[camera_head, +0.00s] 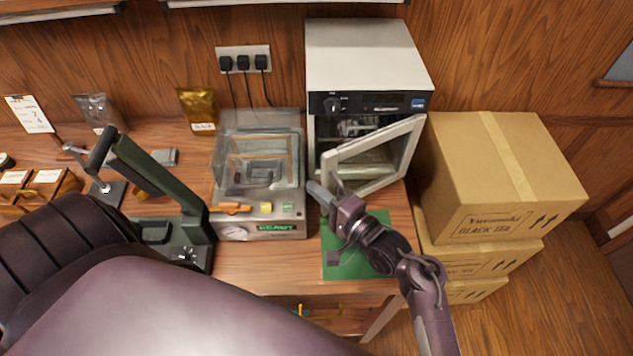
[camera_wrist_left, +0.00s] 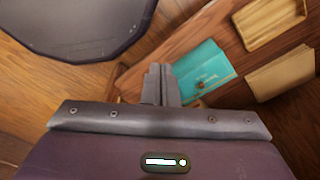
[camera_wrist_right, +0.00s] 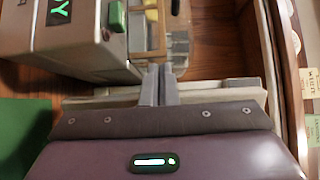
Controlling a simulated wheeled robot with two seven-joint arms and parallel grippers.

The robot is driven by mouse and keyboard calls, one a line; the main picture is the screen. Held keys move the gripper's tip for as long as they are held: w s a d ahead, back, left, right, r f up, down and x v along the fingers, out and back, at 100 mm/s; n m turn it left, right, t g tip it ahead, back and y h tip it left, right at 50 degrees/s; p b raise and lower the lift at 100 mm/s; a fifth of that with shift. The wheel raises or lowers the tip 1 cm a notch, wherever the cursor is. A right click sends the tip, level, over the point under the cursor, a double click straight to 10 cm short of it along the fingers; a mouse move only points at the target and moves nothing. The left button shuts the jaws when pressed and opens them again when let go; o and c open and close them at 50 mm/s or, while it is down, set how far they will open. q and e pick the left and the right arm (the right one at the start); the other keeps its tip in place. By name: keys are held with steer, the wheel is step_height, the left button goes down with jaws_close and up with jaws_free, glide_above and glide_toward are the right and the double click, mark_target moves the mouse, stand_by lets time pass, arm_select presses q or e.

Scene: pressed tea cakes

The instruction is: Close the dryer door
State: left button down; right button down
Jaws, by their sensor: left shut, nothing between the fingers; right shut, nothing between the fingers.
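The dryer (camera_head: 368,60) is a white box with a dark control panel at the back of the bench. Its white-framed door (camera_head: 408,150) stands open toward the front, and wire racks show inside. My right gripper (camera_head: 318,193) is shut and empty by the door's lower front corner; I cannot tell whether it touches. In the right wrist view its closed fingers (camera_wrist_right: 158,85) are in front of a pale bar, probably the door frame. My left gripper (camera_wrist_left: 160,84) is shut and empty in the left wrist view; it does not show in the head view.
A grey press machine (camera_head: 262,222) with a clear cover stands left of the dryer. A green mat (camera_head: 345,262) lies below my right gripper. Cardboard boxes (camera_head: 500,180) are stacked at the right. A dark lever device (camera_head: 155,180) stands at the left. A teal packet (camera_wrist_left: 200,70) shows in the left wrist view.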

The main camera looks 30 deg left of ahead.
arm_select(q)
steer(key=shift+s+d, duration=0.15)
steer(key=shift+s, duration=0.6)
arm_select(e)
steer(key=shift+w+d+r, duration=0.2)
steer(key=shift+d+r, duration=0.05)
steer(key=shift+d, duration=0.15)
